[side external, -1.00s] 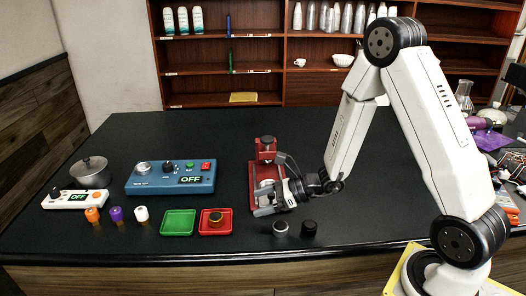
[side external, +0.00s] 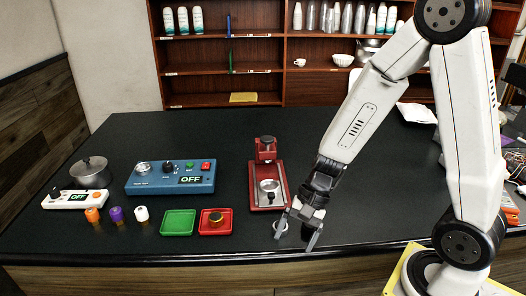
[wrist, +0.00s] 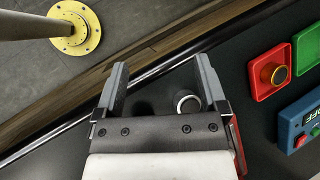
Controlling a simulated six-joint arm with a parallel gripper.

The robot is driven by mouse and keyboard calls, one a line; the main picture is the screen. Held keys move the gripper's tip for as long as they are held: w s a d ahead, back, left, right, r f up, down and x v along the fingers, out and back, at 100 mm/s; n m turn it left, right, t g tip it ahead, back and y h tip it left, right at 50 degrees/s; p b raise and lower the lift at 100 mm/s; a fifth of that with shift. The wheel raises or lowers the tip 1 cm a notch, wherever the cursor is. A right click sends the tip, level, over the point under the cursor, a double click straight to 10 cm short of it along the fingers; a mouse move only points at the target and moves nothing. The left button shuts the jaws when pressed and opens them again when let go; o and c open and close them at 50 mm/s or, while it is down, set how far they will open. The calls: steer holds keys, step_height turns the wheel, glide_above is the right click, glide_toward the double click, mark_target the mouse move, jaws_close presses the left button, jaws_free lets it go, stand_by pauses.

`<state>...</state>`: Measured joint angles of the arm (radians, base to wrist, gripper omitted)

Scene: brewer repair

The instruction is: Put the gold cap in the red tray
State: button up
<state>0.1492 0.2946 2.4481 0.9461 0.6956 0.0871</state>
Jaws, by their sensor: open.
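The gold cap (side external: 215,217), dark-topped with a gold rim, sits in the red tray (side external: 229,231). In the wrist view the gold cap (wrist: 279,75) also shows inside the red tray (wrist: 257,93). My gripper (side external: 296,238) is open and empty, pointing down to the right of the tray, near the table's front edge. A silver-rimmed cap (side external: 280,227) is by its left finger. In the wrist view my gripper (wrist: 162,70) has this silver-rimmed cap (wrist: 188,103) and a black cap (wrist: 143,107) showing between its fingers.
A green tray (side external: 178,233) adjoins the red tray on its left. The red brewer (side external: 281,172) stands behind my gripper. A blue control box (side external: 150,186), a white switch box (side external: 62,204), a pot (side external: 90,178) and small orange, purple and white caps are at the left.

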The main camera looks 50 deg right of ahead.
steer(key=d+n+h, duration=0.1)
steer(key=n, duration=0.1)
steer(key=s+d+n+h, duration=0.1)
steer(key=n, duration=0.1)
steer(key=d+r+n+h, duration=0.1)
steer(key=n, duration=0.1)
steer(key=shift+s+h, duration=0.2)
steer(key=shift+h, duration=0.1)
steer(key=n+h, duration=0.1)
steer(key=n, duration=0.1)
steer(key=w+d+r+n+t, duration=0.1)
steer(key=n, duration=0.1)
steer(key=d+r+n+t+h, duration=0.1)
steer(key=n, duration=0.1)
steer(key=shift+w+r+h, duration=0.25)
steer(key=shift+h, duration=0.05)
stand_by(0.4)
